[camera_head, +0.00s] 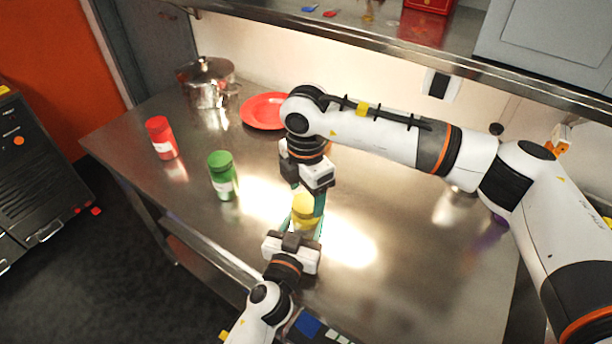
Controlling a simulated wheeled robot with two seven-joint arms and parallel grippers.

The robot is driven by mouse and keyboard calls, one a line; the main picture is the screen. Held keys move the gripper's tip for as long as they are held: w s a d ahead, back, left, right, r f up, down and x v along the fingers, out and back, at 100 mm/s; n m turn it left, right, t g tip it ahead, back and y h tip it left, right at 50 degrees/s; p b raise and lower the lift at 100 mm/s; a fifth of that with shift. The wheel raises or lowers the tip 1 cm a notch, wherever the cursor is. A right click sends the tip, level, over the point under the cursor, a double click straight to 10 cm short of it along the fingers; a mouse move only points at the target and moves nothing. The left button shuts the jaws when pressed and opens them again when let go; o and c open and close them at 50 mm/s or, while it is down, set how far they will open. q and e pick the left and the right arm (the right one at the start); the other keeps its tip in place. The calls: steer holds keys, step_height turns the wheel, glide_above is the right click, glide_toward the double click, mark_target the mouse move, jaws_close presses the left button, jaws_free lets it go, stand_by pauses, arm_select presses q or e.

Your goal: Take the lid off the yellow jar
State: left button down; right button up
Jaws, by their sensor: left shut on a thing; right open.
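The yellow jar (303,222) stands on the steel table near its front edge, with its yellow lid (305,207) on top. My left gripper (304,233) reaches in from the front and is shut on the jar's lower body, which it partly hides. My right gripper (307,202) points down from above, open, with its greenish fingers on either side of the lid. I cannot tell whether those fingers touch the lid.
A green jar (223,177) and a red jar (161,138) stand to the left. A red plate (262,111) and a lidded steel pot (207,84) are behind. A shelf (340,33) overhangs the back. The front-right tabletop is clear.

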steer(key=shift+f, duration=0.9)
steer(key=shift+c, duration=0.3)
